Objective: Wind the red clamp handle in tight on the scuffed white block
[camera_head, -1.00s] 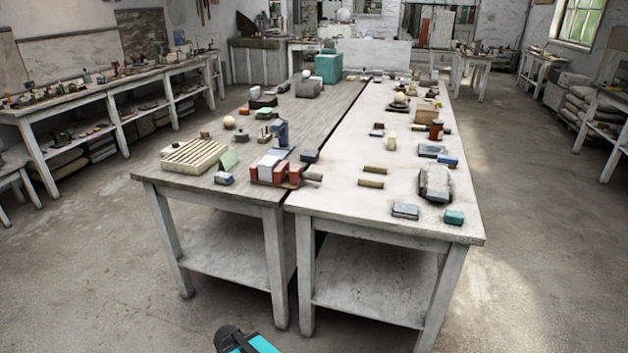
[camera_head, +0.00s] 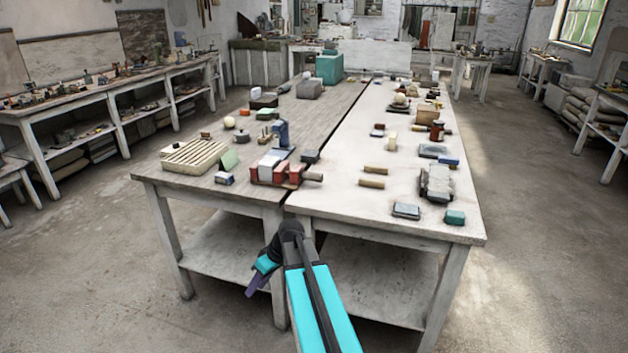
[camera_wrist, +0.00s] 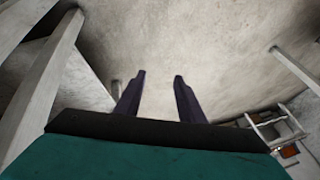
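A red clamp (camera_head: 282,173) lies near the front edge of the left, grey-topped table. A whitish block (camera_head: 267,166) sits between its red parts; scuffs are too small to make out. A grey rod-like end (camera_head: 314,177) sticks out at the clamp's right. I cannot tell which part is the handle. My gripper (camera_head: 254,284) is in front of the table and below its top, apart from the clamp. In the wrist view my gripper (camera_wrist: 158,76) has its two dark purple fingers spread with nothing between them, over bare floor. The clamp is not in the wrist view.
The table's front edge and legs are near my arm. The floor in front is free.

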